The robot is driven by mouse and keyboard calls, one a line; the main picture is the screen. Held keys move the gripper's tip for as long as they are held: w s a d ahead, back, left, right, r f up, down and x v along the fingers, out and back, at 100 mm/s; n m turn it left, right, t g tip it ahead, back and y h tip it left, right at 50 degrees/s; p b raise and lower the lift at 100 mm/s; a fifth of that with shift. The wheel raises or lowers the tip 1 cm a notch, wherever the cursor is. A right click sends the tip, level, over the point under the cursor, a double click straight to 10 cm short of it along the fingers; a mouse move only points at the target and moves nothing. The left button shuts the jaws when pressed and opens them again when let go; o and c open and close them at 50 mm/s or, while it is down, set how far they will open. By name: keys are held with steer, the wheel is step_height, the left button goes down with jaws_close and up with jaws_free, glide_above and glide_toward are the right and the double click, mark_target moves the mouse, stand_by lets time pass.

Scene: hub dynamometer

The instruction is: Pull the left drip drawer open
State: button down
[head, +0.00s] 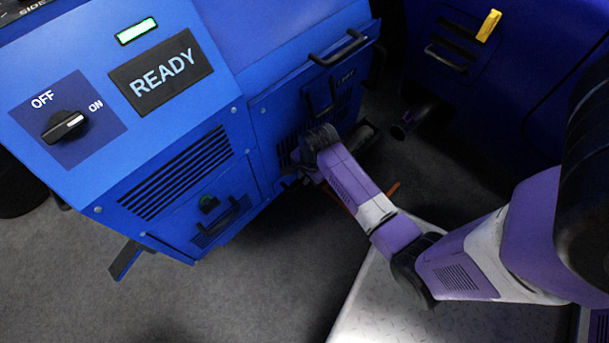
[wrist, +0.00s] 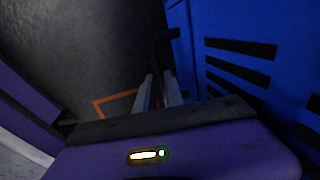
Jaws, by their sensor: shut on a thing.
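My gripper (wrist: 158,92) is shut on a dark bent bar handle (wrist: 164,37) in the wrist view. The bar passes between the two pale fingers, close beside a blue panel with black slots (wrist: 240,62). In the head view my arm reaches to the lower part of the blue machine's right-hand face, near its vent slots (head: 287,150). The wrist hides the fingertips and most of the held handle there. The drawer front behind it is hidden, so I cannot tell how far it stands out.
The blue machine carries a READY sign (head: 160,73), an OFF/ON knob (head: 65,127) and a lower-left panel with a black handle (head: 216,222). Black handles (head: 339,49) sit above my wrist. A dark blue body with a yellow lever (head: 488,25) stands at right. Grey floor (head: 200,300) is clear.

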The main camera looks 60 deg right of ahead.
steer(key=shift+s, duration=0.1)
stand_by(0.3)
steer(key=s+a+p, duration=0.3)
steer(key=s+p, duration=0.4)
steer(key=s, duration=0.5)
steer(key=s+a+p, duration=0.4)
steer(key=s+p, duration=0.4)
steer(key=s, duration=0.4)
steer(key=shift+s, duration=0.25)
steer(key=c, duration=1.5)
jaws_free()
steer(key=shift+c, duration=0.2)
steer(key=shift+o, duration=0.4)
